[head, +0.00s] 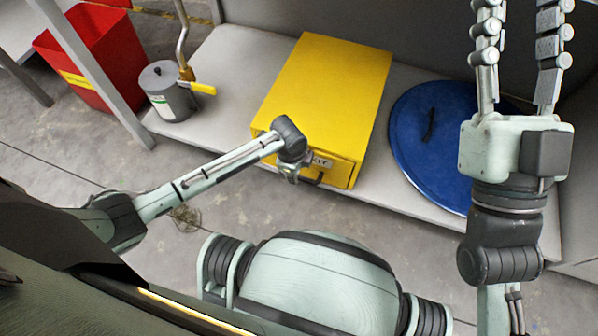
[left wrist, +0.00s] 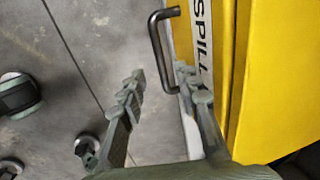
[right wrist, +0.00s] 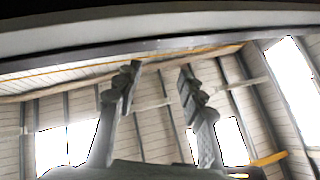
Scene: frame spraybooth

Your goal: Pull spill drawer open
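The yellow spill kit box (head: 325,85) sits on a grey shelf, with its drawer front facing me. A dark bar handle (left wrist: 157,50) stands out from the front beside a white label reading SPILL (left wrist: 203,45). My left gripper (left wrist: 158,82) is open at the drawer front, its fingers spread on either side of the line of the handle. In the head view the left wrist hides part of the front, and the handle (head: 313,180) shows just right of it. My right gripper (head: 518,50) is raised at the right, open and empty, pointing away from the box.
A blue round lid (head: 425,160) lies right of the box. A red bin (head: 95,60) and a grey post are farther left.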

